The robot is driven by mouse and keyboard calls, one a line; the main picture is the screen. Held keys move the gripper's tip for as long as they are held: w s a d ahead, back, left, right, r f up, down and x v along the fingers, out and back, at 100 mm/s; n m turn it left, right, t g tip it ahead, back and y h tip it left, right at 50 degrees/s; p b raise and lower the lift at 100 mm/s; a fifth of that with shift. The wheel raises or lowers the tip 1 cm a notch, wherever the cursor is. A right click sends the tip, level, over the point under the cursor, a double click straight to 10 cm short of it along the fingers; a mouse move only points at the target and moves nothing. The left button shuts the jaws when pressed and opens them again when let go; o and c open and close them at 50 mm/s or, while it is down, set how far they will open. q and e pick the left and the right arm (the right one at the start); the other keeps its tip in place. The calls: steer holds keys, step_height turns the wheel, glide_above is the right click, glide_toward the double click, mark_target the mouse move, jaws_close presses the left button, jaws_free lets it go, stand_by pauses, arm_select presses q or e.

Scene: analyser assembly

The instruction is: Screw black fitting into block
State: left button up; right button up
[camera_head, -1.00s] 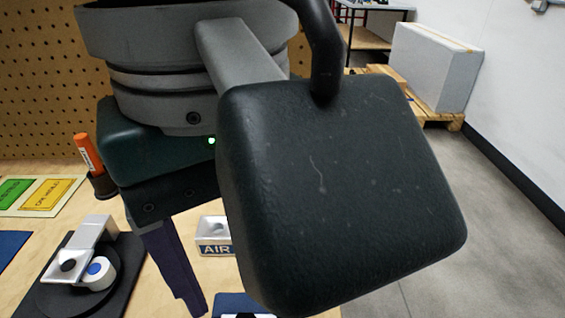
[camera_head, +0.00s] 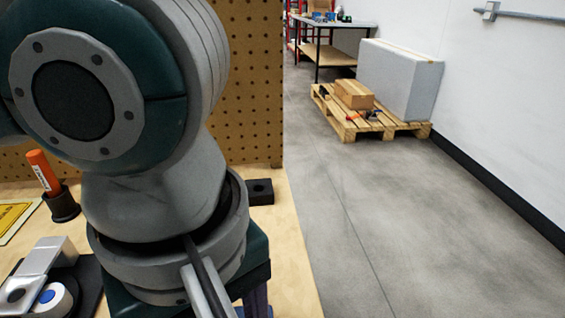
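A silver metal block (camera_head: 45,256) sits at the bottom left on a dark base (camera_head: 88,285), cut by the frame edge. A dark round part or opening (camera_head: 15,296) shows on its lower front; I cannot tell whether it is the black fitting. A white round part with a blue centre (camera_head: 58,302) is beside it. My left arm fills the left of the view. Its gripper is at the bottom, mostly cut off; only part of a dark finger (camera_head: 257,301) shows. I cannot see its opening or anything held. My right gripper is not in view.
A small black block with a hole (camera_head: 260,191) lies on the wooden table (camera_head: 290,255) near the pegboard (camera_head: 254,90). An orange marker (camera_head: 42,171) stands in a dark holder (camera_head: 62,205). Open floor lies right of the table, with a pallet (camera_head: 372,125) farther back.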

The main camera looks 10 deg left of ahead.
arm_select(q)
jaws_close()
stand_by(0.4)
steer(key=shift+r+m+p, duration=0.25)
steer(key=shift+m+p, duration=0.45)
steer(key=shift+p, duration=0.15)
steer(key=shift+m+p, duration=0.3)
steer(key=shift+m, duration=0.3)
steer(key=shift+f+m, duration=0.2)
steer(key=shift+m, duration=0.2)
steer(key=shift+a+r+m+p, duration=0.1)
steer(key=shift+r+m+p, duration=0.05)
steer(key=shift+m+p, duration=0.6)
steer(key=shift+f+m, duration=0.2)
steer(key=shift+m, duration=0.15)
